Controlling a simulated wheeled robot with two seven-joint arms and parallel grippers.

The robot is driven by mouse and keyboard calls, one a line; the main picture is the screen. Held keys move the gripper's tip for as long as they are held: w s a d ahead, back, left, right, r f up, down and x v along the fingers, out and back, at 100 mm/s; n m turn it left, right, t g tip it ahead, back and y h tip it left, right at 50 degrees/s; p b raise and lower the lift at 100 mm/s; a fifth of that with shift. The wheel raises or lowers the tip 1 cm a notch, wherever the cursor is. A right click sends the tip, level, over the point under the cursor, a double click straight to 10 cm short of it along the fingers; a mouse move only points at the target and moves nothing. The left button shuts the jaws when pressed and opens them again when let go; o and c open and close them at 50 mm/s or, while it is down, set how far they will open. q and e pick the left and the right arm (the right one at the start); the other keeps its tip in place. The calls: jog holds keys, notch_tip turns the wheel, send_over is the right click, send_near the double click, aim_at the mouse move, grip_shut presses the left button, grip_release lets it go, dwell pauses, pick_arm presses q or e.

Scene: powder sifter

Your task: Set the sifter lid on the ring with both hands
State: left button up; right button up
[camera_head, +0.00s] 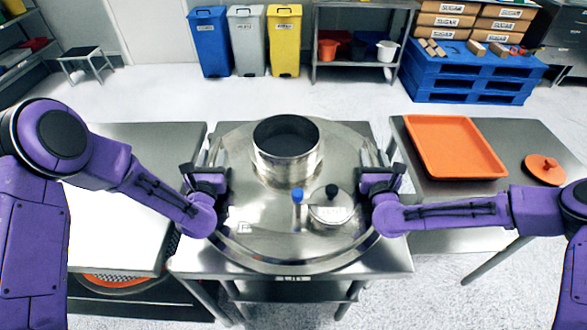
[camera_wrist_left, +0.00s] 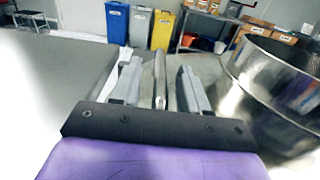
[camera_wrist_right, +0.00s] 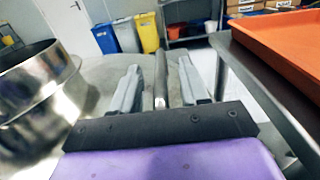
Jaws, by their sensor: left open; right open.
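The sifter lid (camera_head: 265,222) is a wide, shiny metal disc with an open cylinder (camera_head: 287,155), a small knobbed cap and a blue-topped part on it. It lies over the round metal ring (camera_head: 290,266), whose rim shows at the front; I cannot tell whether it sits fully flush. My left gripper (camera_head: 204,172) is open at the lid's left side, with a handle bar (camera_wrist_left: 160,80) between its fingers. My right gripper (camera_head: 383,174) is open at the right side, with the other bar (camera_wrist_right: 160,80) between its fingers. Neither grips its bar.
A steel table (camera_head: 400,262) stands under the sifter. A side table on the right holds an orange tray (camera_head: 455,150) and an orange round lid (camera_head: 545,169). A grey worktop (camera_head: 110,235) is on the left. Bins, shelves and blue pallets stand at the back.

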pick_arm(q)
jog(key=shift+w, duration=0.25)
pick_arm(e)
jog(key=shift+w, duration=0.2)
pick_arm(q)
grip_shut()
pick_arm(e)
grip_shut()
dwell(0.8)
